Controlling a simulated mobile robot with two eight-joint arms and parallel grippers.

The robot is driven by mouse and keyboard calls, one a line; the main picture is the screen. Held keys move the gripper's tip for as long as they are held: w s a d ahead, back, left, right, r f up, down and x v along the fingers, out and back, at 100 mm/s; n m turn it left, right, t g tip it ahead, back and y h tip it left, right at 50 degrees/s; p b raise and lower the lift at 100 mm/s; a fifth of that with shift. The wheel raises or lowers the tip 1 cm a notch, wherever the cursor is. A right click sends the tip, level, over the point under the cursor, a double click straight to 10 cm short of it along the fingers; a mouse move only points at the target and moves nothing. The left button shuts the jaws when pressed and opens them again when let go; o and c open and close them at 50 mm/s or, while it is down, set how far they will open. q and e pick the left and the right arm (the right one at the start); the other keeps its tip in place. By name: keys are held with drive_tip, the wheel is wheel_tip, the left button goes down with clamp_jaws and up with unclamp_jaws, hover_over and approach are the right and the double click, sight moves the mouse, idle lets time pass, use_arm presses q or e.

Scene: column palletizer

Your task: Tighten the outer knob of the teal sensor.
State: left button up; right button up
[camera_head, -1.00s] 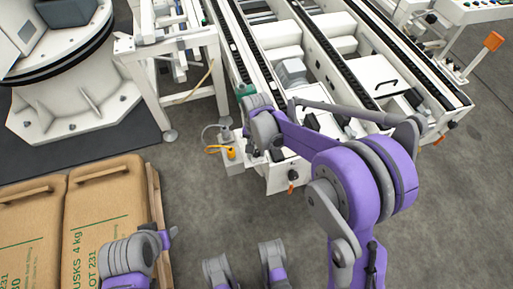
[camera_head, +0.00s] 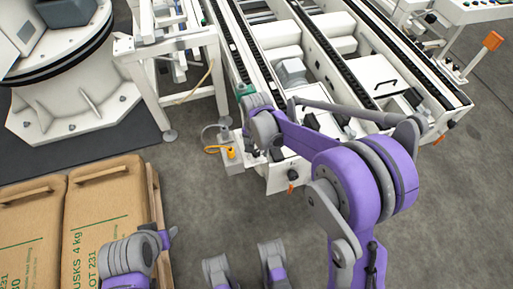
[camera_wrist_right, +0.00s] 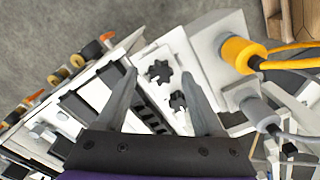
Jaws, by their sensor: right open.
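The teal sensor (camera_head: 244,90) shows in the head view as a small block on the near left end of the white conveyor, partly covered by my right wrist. In the right wrist view, two black star-shaped knobs sit on a white plate: a farther knob (camera_wrist_right: 158,70) and a nearer knob (camera_wrist_right: 178,101). My right gripper (camera_wrist_right: 157,68) is open. Its fingers stand on either side of the knobs, with the farther knob between the tips; contact cannot be made out. No teal shows in the wrist view. My left gripper (camera_head: 168,238) is at the lower left, its jaws unclear.
A yellow connector (camera_wrist_right: 238,52) with an orange cable and a grey connector (camera_wrist_right: 262,115) are close to the right finger. Sacks (camera_head: 105,215) lie on a pallet at left. Bare floor lies between.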

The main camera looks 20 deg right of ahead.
sight(257, 151)
use_arm(q)
wheel_tip(257, 151, up, 3)
drive_tip(key=shift+s+r+p, duration=0.1)
drive_tip(key=shift+p, duration=1.15)
use_arm(e)
wheel_tip(257, 151, up, 11)
drive_tip(key=shift+f, duration=0.15)
drive_tip(key=s+d+r+n+t, duration=0.15)
drive_tip(key=s+n, duration=0.25)
drive_tip(key=s, duration=0.8)
drive_tip(key=s+d+n+t, duration=0.3)
drive_tip(key=s, duration=0.8)
use_arm(q)
wheel_tip(257, 151, up, 17)
drive_tip(key=w+p, duration=0.2)
drive_tip(key=p, duration=1.3)
drive_tip(key=shift+t, duration=0.4)
use_arm(e)
wheel_tip(257, 151, up, 18)
drive_tip(key=w, duration=0.2)
drive_tip(key=shift+f+t, duration=0.25)
drive_tip(key=shift+t, duration=0.2)
use_arm(q)
drive_tip(key=shift+s+r, duration=0.1)
use_arm(e)
drive_tip(key=shift+s, duration=0.1)
